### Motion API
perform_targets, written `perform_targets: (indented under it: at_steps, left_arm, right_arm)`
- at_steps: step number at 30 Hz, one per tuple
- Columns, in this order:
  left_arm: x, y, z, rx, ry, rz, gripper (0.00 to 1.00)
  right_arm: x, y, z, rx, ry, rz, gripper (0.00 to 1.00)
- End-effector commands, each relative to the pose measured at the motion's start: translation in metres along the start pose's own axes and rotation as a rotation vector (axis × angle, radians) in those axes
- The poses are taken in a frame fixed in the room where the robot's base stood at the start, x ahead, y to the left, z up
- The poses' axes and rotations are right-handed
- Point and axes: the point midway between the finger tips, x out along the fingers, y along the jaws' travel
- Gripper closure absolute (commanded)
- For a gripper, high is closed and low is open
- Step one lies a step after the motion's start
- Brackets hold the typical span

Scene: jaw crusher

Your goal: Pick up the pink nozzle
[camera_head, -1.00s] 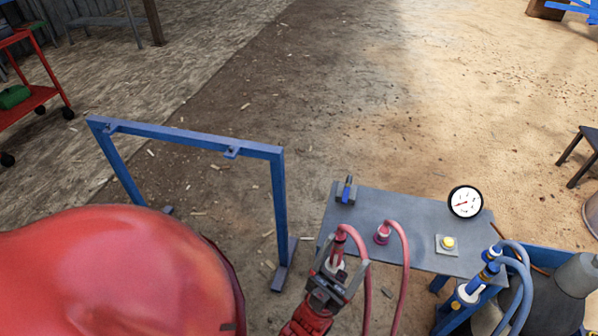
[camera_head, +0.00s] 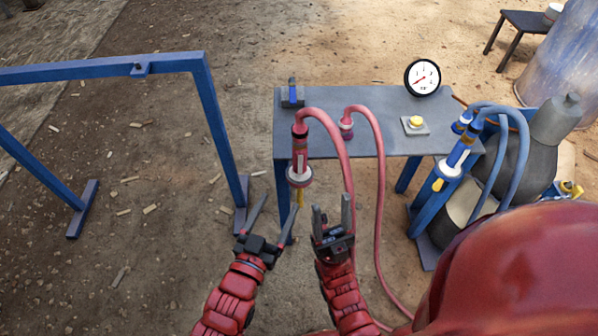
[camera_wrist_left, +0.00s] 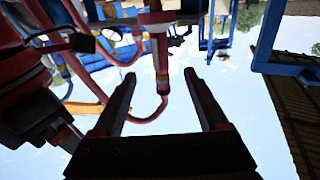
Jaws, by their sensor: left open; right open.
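The pink nozzle (camera_head: 300,142) hangs upright at the left front edge of the grey table. It has a white collar (camera_head: 299,176), a yellow tip pointing down, and a pink hose looping from its top. My left gripper (camera_head: 272,208) is open and empty, below and slightly left of the nozzle. In the left wrist view the nozzle (camera_wrist_left: 161,55) appears between the open fingers (camera_wrist_left: 160,75), ahead of them and apart from them. My right gripper (camera_head: 332,205) is open and empty, just right of the left one and below the nozzle.
The grey table (camera_head: 385,137) carries a pressure gauge (camera_head: 422,77), a yellow button (camera_head: 416,122) and a hose fitting (camera_head: 346,128). A blue nozzle (camera_head: 455,158) with blue hoses stands right. A blue frame (camera_head: 213,120) stands left. Pink hose (camera_head: 381,230) hangs in front of the table.

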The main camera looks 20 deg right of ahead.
Motion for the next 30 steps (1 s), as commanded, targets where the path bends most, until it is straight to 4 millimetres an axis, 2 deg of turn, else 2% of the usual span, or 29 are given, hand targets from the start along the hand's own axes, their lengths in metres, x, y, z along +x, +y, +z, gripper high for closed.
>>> perform_targets:
  at_steps: [1, 12, 15, 23, 30]
  left_arm:
    - [0.011, 0.0, -0.001, 0.001, 0.007, 0.002, 0.23]
    - [0.079, 0.0, -0.001, 0.002, 0.006, 0.0, 0.23]
    - [0.09, -0.001, -0.001, 0.002, 0.004, -0.001, 0.23]
    - [0.103, 0.0, 0.0, 0.001, 0.005, -0.001, 0.23]
    - [0.137, 0.0, 0.002, 0.001, 0.007, -0.001, 0.23]
  right_arm:
    - [-0.003, 0.0, 0.0, 0.0, 0.0, 0.0, 0.45]
    - [-0.012, -0.001, 0.002, 0.0, 0.0, 0.0, 0.45]
    - [-0.014, -0.001, 0.002, 0.0, 0.0, 0.0, 0.45]
    - [-0.017, -0.001, 0.003, 0.0, 0.0, 0.0, 0.45]
    - [-0.026, -0.001, 0.004, 0.0, 0.0, 0.0, 0.45]
